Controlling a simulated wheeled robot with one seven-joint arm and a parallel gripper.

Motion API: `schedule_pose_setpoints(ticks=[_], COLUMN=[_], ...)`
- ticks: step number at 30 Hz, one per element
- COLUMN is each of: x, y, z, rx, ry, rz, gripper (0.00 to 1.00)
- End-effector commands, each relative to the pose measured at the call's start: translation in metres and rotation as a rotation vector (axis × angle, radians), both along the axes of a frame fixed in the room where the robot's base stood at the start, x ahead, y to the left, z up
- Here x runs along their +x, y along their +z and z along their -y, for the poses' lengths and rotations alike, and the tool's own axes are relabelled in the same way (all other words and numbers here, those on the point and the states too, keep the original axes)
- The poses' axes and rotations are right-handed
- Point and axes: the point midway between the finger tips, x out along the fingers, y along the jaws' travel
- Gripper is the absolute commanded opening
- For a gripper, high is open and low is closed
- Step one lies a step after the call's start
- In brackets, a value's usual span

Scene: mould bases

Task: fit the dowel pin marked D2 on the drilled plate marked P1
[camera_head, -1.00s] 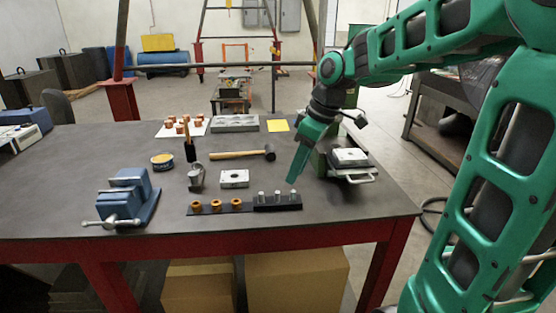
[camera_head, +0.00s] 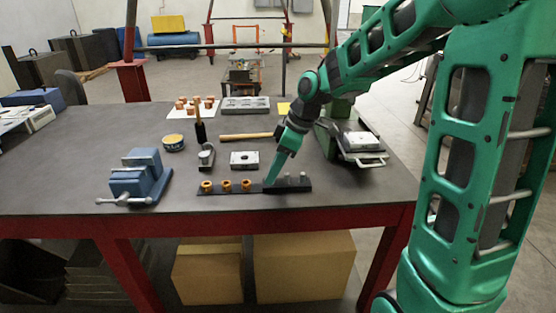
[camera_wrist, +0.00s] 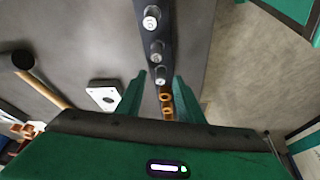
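Several dowel pins stand in a dark rack (camera_head: 222,190) at the table's front. Two grey pins (camera_head: 302,176) show to the right of my gripper (camera_head: 269,184). The wrist view shows three: a far pin (camera_wrist: 152,14), a middle pin (camera_wrist: 157,50) and a near pin (camera_wrist: 160,76). Their marks are too small to read surely. My gripper is open, its fingertips on either side of the near pin, with no clear contact. A pale drilled plate (camera_head: 244,159) lies behind the rack and also shows in the wrist view (camera_wrist: 105,96). Its mark is unreadable.
Orange rings (camera_head: 226,186) occupy the rack's left part. A blue vise (camera_head: 138,180) stands at left, a hammer (camera_head: 245,136) lies behind the plate.

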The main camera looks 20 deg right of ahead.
Motion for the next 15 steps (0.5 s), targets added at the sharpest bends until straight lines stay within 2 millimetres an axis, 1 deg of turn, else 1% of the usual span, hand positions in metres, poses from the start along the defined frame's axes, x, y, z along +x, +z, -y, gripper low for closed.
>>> schedule_pose_setpoints(ticks=[4, 13, 14, 15], x=[0.0016, 0.0019, 0.0018, 0.0018], y=[-0.0069, -0.0081, -0.0080, -0.0080], z=[-0.0024, -0.0025, -0.0025, -0.0025], rx=[-0.001, 0.000, 0.000, 0.000], ry=[0.000, -0.001, -0.001, -0.001], rz=[0.001, 0.000, 0.000, 0.000], gripper=[0.34, 0.34, 0.27, 0.17])
